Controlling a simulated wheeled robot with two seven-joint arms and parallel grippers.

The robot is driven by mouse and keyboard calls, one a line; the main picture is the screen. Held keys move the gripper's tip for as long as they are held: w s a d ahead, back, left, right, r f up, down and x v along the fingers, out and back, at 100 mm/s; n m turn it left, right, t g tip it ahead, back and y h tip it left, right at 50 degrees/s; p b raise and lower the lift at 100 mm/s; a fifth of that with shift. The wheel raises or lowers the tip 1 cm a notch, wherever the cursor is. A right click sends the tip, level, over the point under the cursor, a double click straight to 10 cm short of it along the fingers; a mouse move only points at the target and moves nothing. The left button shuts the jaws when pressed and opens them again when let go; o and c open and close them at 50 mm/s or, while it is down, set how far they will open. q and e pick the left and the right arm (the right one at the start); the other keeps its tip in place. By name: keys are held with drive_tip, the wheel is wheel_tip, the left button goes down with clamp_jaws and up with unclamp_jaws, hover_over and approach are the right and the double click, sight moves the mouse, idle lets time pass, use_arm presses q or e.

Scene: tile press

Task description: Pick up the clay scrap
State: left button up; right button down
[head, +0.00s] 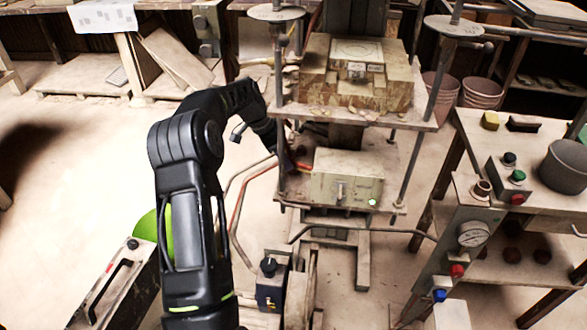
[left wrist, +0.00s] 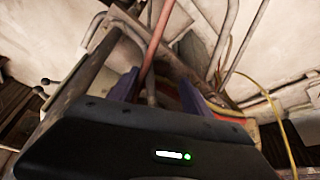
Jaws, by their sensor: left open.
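My left arm reaches in from the left to the press, and my left gripper (head: 289,160) is at the left edge of the press's lower plate (head: 388,195), beside the grey-beige box. In the left wrist view the two purple fingers of the left gripper (left wrist: 160,92) stand apart, so it is open. A small dark reddish-brown lump (head: 300,151), possibly the clay scrap, lies close to the fingertips in the head view. I cannot tell whether it is between the fingers; that gap is dark in the left wrist view. My right gripper is not in view.
The press's upper plate (head: 420,121) with a block mould (head: 318,84) is above the gripper, between upright rods (head: 412,165). Hoses (head: 238,205) run close to the left. A control bench (head: 468,135) with a dark pot (head: 565,167) stands on the right.

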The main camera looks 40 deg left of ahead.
use_arm(q)
drive_tip(key=p+x, duration=0.1)
drive_tip(key=x, duration=0.3)
drive_tip(key=shift+d+f, duration=0.1)
drive_tip(key=shift+f, duration=0.1)
idle(0.3)
clamp_jaws()
idle(0.5)
